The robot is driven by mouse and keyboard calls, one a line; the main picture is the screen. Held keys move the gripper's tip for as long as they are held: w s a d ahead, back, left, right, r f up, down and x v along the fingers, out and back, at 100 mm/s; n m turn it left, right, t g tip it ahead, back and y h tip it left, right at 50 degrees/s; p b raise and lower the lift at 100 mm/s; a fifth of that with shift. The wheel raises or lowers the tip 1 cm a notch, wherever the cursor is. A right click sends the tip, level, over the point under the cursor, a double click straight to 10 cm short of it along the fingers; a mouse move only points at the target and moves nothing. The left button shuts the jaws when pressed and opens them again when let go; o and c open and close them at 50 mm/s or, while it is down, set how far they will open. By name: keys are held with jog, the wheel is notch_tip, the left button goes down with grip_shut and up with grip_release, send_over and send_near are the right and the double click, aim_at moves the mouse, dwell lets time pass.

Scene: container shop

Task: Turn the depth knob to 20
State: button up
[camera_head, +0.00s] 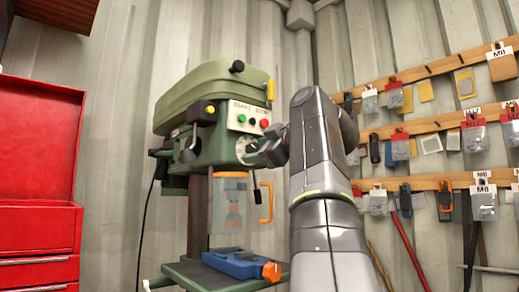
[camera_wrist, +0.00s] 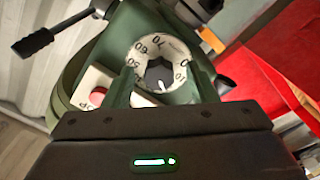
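The depth knob (camera_wrist: 160,75) is a dark faceted knob at the centre of a white numbered dial (camera_wrist: 146,50) in the wrist view. Numbers such as 50, 60 and 70 show along the dial's upper left. A white mark on the knob points toward the bottom of the picture; the number it meets is not readable. My gripper (camera_wrist: 160,78) is open, with one finger on each side of the knob; I cannot tell whether they touch it. In the head view my gripper (camera_head: 262,153) is at the dial (camera_head: 246,149) on the green drill press (camera_head: 212,95) and hides the knob.
The press has a button panel (camera_head: 247,118), a clear guard with an orange handle (camera_head: 266,203) and a blue vise (camera_head: 240,262) below. A lever with a black grip (camera_wrist: 34,42) shows in the wrist view. A red tool cabinet (camera_head: 38,150) stands left; racks of parts hang right.

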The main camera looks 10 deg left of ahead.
jog(key=shift+r, duration=0.1)
jog(key=v, duration=1.4)
jog(key=shift+a, duration=0.2)
dwell(0.6)
jog(key=shift+x, duration=6.4)
jog(key=shift+w, duration=0.15)
